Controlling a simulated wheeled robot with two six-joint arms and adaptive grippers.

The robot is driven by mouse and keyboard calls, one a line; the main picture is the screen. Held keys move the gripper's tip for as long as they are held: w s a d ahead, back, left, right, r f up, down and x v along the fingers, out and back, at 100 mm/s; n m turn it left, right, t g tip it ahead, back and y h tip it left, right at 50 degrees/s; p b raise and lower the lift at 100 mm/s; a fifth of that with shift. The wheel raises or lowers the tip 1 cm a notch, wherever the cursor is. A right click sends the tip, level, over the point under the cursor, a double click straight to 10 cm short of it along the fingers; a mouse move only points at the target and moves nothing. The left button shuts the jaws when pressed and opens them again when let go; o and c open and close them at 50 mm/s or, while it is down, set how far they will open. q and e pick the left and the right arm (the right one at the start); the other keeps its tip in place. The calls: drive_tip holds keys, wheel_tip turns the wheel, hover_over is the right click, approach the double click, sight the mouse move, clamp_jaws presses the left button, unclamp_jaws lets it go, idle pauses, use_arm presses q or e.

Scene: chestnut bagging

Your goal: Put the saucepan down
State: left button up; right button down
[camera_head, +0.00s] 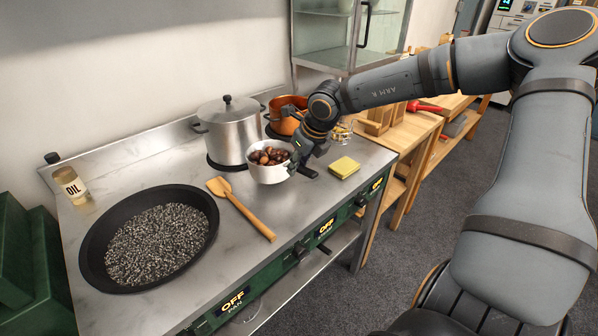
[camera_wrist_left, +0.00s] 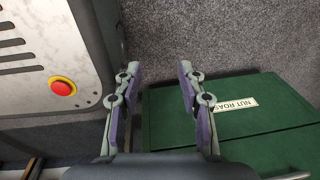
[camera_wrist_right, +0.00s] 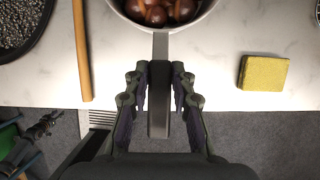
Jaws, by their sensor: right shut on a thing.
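The saucepan (camera_head: 268,174) is a small white pan with several brown chestnuts (camera_head: 268,156) inside. It is upright at the middle of the steel counter (camera_head: 300,210), in front of the tall lidded pot. Whether its base touches the counter, I cannot tell. In the right wrist view its rim (camera_wrist_right: 160,28) shows at the top, with the handle (camera_wrist_right: 159,112) running down. My right gripper (camera_wrist_right: 160,75) is shut on the handle; it also shows in the head view (camera_head: 298,152). My left gripper (camera_wrist_left: 156,72) is open and empty over the floor, beside a green box.
A black pan (camera_head: 92,262) of dark pellets is at left. A wooden spatula (camera_head: 245,212) lies left of the saucepan, a yellow sponge (camera_head: 344,167) right. A lidded pot (camera_head: 232,135) and orange pot (camera_head: 283,122) stand behind.

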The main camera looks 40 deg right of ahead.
drive_tip(key=f, duration=0.1)
drive_tip(key=f+b, duration=0.1)
drive_tip(key=d+f, duration=0.1)
drive_tip(key=f, duration=0.1)
drive_tip(key=shift+w+b, duration=0.3)
drive_tip(key=shift+w, duration=0.1)
drive_tip(key=shift+s+a+r, duration=0.1)
drive_tip(key=shift+a+r, duration=0.05)
drive_tip(key=shift+r, duration=0.05)
drive_tip(key=shift+s+a+r, duration=0.1)
drive_tip(key=c, duration=1.6)
unclamp_jaws()
drive_tip(key=shift+f, duration=0.25)
drive_tip(key=o, duration=0.5)
use_arm(q)
drive_tip(key=shift+w+d+f, duration=0.7)
drive_tip(key=shift+w+f, duration=0.25)
drive_tip(key=shift+f, duration=0.05)
use_arm(e)
drive_tip(key=shift+r, duration=0.15)
